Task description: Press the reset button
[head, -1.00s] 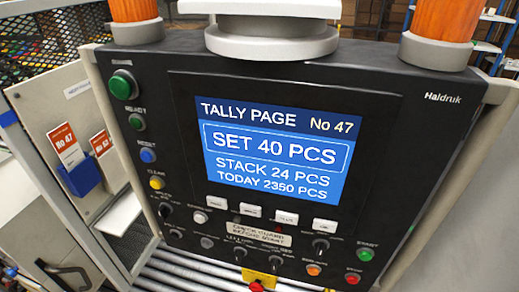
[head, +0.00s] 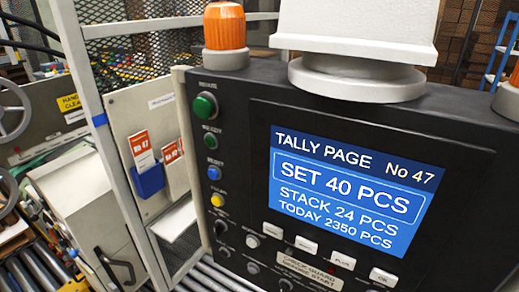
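The reset button is a small blue button (head: 214,173) on the left side of the black control panel (head: 470,235), with a label above it that reads as RESET in the earlier view. A green button (head: 210,140) sits above it and a yellow button (head: 217,200) below it. A larger green button (head: 205,106) is at the panel's top left. The lit blue screen (head: 350,190) shows TALLY PAGE No 47, SET 40 PCS, STACK 24 PCS, TODAY 2350 PCS. Neither of my grippers is in view.
An orange beacon (head: 224,26) stands on the panel's top left. A mesh guard with a grey post (head: 85,75) is left of the panel. A blue holder (head: 150,181) with red-and-white cards hangs on a pale plate. Rollers (head: 215,277) lie below.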

